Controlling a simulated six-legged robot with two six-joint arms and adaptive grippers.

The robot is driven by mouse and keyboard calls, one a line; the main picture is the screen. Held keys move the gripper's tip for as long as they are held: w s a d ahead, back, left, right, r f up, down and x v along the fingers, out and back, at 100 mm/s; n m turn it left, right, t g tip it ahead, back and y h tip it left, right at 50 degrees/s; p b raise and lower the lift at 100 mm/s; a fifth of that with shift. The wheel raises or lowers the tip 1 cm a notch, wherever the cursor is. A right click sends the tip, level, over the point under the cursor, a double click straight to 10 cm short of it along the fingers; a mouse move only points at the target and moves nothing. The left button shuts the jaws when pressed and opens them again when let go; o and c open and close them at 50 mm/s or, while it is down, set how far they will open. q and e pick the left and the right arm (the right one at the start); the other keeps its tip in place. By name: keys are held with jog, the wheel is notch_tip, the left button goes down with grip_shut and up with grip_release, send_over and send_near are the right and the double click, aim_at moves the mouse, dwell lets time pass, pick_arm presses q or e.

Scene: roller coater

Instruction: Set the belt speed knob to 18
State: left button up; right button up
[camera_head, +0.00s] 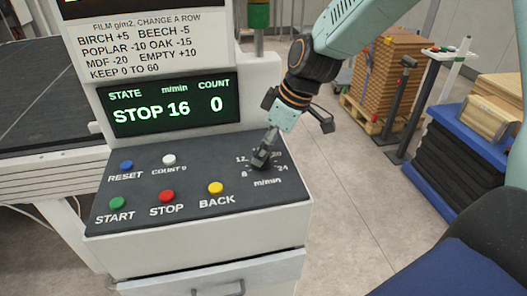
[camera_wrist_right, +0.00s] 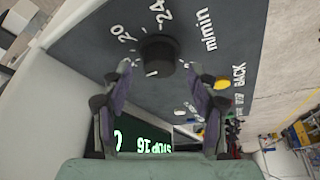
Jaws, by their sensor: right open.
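The belt speed knob (camera_wrist_right: 158,54) is round and black, on the dark sloped panel (camera_head: 138,188), inside a dial marked 8, 12, 20 and 24 with "m/min". In the head view my gripper mostly hides it. My right gripper (camera_head: 263,156) points down at the knob. In the wrist view its fingers (camera_wrist_right: 159,72) are open on either side of the knob, with a visible gap on both sides. Whether the tips reach down around it I cannot tell. The green display (camera_head: 168,107) reads STOP, 16 m/min, count 0. My left gripper is not in view.
The panel also carries blue RESET (camera_head: 126,166), white COUNT 0 (camera_head: 168,159), green START (camera_head: 117,203), red STOP (camera_head: 167,196) and yellow BACK (camera_head: 216,188) buttons. A film chart (camera_head: 145,48) stands above the display. Stacked boards (camera_head: 388,75) are behind at right.

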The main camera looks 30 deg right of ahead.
jog(key=shift+x, duration=0.85)
jog(key=shift+d, duration=0.1)
jog(key=shift+s, duration=0.1)
jog(key=shift+c, duration=0.3)
jog(key=shift+s, duration=0.1)
jog(key=shift+c, duration=1.3)
jog(key=c, duration=0.9)
jog(key=shift+o, duration=0.2)
